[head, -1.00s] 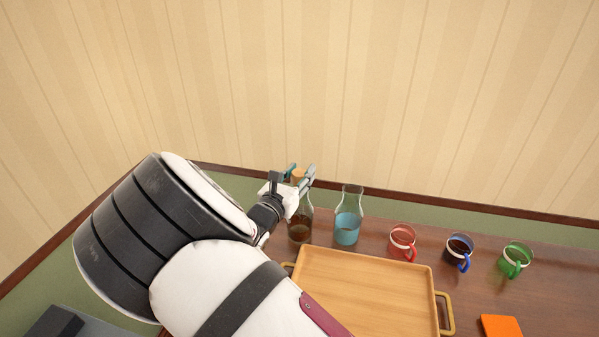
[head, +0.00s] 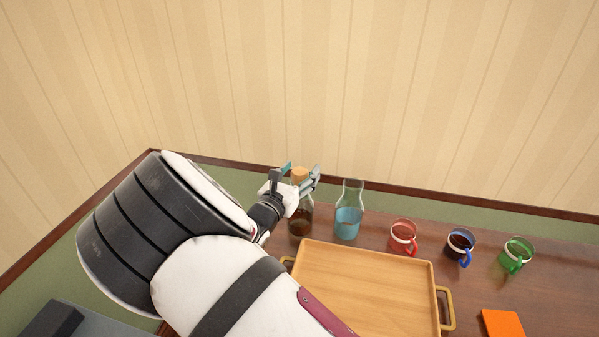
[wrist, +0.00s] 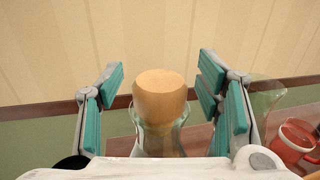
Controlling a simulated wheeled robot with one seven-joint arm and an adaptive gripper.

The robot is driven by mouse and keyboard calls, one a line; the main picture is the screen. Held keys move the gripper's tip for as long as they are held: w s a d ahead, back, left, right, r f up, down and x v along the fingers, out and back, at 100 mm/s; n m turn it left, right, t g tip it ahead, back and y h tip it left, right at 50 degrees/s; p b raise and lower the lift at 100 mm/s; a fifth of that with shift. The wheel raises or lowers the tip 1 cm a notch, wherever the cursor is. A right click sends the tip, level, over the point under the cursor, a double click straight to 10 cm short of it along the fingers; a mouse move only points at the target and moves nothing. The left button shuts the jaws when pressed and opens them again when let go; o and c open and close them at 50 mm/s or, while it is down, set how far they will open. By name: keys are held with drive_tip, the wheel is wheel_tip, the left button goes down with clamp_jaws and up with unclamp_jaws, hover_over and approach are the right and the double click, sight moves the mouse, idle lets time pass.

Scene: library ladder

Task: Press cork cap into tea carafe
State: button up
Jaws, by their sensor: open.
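The cork cap (wrist: 160,97) sits upright in the mouth of the tea carafe (wrist: 184,137), with much of the cork standing above the glass rim. In the head view the cork (head: 299,175) shows above the carafe (head: 300,226), which holds dark brown tea. My gripper (wrist: 162,97) is open, with one teal-padded finger on each side of the cork and a visible gap on both sides. In the head view my gripper (head: 302,173) is around the cork's height and hides the carafe's neck in part.
A carafe of blue liquid (head: 347,222) stands just right of the tea carafe. Red (head: 403,238), blue-handled (head: 459,248) and green (head: 516,254) mugs stand further right. A wooden tray (head: 365,292) lies in front, with an orange square (head: 502,323) to its right. A striped wall is behind.

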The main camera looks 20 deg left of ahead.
drive_tip(key=shift+s, duration=0.15)
drive_tip(key=s+a, duration=0.1)
drive_tip(key=s, duration=1)
drive_tip(key=shift+s+a, duration=0.3)
drive_tip(key=shift+a, duration=0.1)
